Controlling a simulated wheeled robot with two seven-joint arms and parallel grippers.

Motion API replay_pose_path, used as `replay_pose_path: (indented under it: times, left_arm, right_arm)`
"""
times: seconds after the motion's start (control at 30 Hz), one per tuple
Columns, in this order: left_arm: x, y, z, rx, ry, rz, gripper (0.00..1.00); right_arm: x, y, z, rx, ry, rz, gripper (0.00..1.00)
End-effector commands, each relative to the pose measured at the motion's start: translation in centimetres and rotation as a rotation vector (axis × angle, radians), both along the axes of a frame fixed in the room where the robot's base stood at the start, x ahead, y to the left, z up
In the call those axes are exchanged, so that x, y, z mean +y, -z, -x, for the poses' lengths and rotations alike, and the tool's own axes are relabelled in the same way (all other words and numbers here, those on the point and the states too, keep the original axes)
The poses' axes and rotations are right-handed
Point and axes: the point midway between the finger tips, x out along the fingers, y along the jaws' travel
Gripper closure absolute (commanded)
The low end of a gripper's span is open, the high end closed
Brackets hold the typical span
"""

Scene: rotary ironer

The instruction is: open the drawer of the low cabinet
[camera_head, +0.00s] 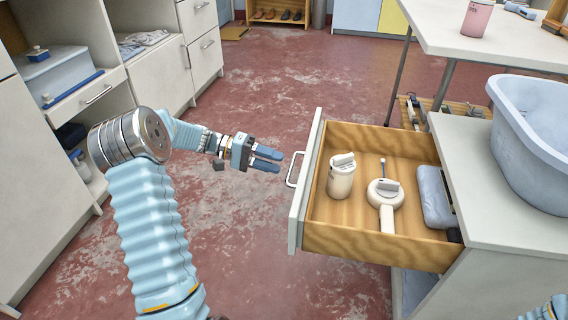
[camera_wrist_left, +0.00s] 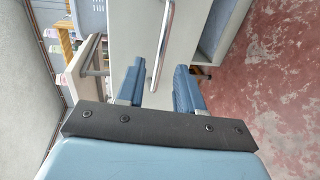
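The drawer (camera_head: 345,225) of the low cabinet (camera_head: 500,190) is pulled well out to the left in the head view. Its white front carries a metal bar handle (camera_head: 293,170). Inside lie a white cylindrical container, a round white item with a handle and a grey-blue cloth-like item. My left gripper (camera_head: 268,159) is open and empty, just left of the handle and apart from it. In the left wrist view the handle (camera_wrist_left: 161,45) shows ahead of the two blue fingers (camera_wrist_left: 158,85). My right gripper is out of view; only a bit of my arm shows at the lower right.
A light blue tub (camera_head: 535,135) sits on the cabinet top. A white table (camera_head: 490,38) with a pink cup (camera_head: 477,18) stands behind. White shelving units (camera_head: 50,180) line the left. The red floor (camera_head: 250,90) between is clear.

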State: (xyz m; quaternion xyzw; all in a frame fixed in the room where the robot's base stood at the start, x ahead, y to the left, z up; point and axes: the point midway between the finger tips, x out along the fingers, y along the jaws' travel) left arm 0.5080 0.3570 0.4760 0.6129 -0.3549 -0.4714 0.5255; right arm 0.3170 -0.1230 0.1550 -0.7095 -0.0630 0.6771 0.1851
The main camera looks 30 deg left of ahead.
Motion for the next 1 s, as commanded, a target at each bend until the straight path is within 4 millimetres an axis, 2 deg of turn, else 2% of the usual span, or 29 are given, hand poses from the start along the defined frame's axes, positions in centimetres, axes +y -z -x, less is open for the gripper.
replay_pose_path:
  times: [0.03,0.2,0.4,0.57,1.0]
  left_arm:
    - [1.3,-0.4,0.4,0.001,-0.005,-0.002,0.63]
    - [5.2,-1.2,1.6,0.002,-0.005,-0.002,0.63]
    - [8.1,-1.8,2.6,0.002,-0.002,0.0,0.63]
    - [8.9,-1.9,2.9,0.003,-0.001,0.001,0.63]
    - [8.9,-1.9,2.9,0.002,0.0,0.0,0.63]
  right_arm:
    - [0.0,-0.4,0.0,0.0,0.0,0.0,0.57]
    - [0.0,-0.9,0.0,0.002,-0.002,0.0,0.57]
    - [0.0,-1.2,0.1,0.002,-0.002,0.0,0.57]
    - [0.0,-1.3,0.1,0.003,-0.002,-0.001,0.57]
    - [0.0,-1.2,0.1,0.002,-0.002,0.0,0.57]
